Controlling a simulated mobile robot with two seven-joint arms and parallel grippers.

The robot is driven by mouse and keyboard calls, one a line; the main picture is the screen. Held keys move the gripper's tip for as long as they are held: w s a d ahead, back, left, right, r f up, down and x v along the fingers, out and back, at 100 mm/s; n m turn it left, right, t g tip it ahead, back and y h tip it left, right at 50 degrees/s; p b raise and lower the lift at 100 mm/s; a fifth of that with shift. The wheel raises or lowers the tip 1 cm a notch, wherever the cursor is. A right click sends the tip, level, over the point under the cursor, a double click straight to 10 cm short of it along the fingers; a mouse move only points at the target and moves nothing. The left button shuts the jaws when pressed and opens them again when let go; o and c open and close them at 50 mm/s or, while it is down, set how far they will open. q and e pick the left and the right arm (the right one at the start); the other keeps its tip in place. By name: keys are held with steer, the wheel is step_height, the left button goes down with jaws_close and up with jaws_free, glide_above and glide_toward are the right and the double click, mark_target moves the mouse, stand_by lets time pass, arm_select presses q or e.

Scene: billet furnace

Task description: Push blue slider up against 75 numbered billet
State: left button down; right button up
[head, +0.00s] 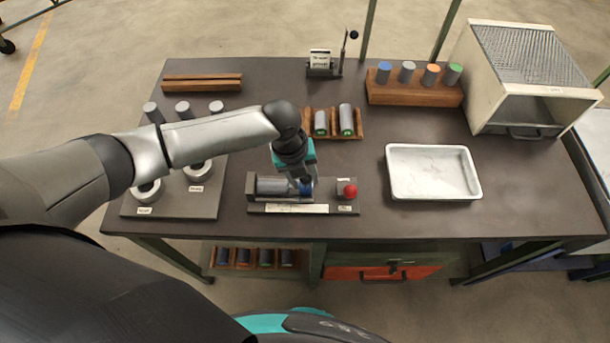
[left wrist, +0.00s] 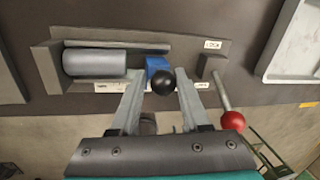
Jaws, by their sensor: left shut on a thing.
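A grey billet (head: 272,186) lies on its side in a dark measuring fixture (head: 340,209) at the front middle of the table; I cannot read a number on it. The blue slider (head: 306,188) is in the same fixture, to the right of the billet. In the left wrist view, the billet (left wrist: 95,63) and the blue slider (left wrist: 155,65) look a little apart, and the slider carries a black knob (left wrist: 162,83). My left gripper (head: 302,180) reaches down from above and is shut on the blue slider, one finger each side of the knob. My right gripper is not in view.
A red ball-ended lever (head: 350,191) stands right of the slider. A white tray (head: 432,190) lies farther right. A wooden rack (head: 333,136) with two billets stands behind the fixture. A plate with rings (head: 196,197) is to the left.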

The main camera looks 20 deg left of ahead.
arm_select(q)
steer(key=shift+a+r+p, duration=0.15)
steer(key=shift+a+p, duration=0.15)
steer(key=shift+a, duration=0.25)
steer(key=shift+a+r+p, duration=0.15)
steer(key=shift+a+p, duration=0.1)
steer(key=shift+a, duration=0.25)
steer(key=shift+s+a, duration=0.15)
steer(key=shift+a, duration=0.05)
steer(key=c, duration=0.8)
jaws_free()
steer(key=shift+o, duration=1.3)
steer(key=shift+s+f, duration=0.1)
steer(key=shift+f, duration=0.1)
steer(key=shift+a, duration=0.1)
step_height(320, 180, up, 15)
steer(key=s+a+p, duration=0.1)
steer(key=a, duration=0.1)
steer(key=shift+s+a, duration=0.2)
steer(key=shift+a, duration=0.05)
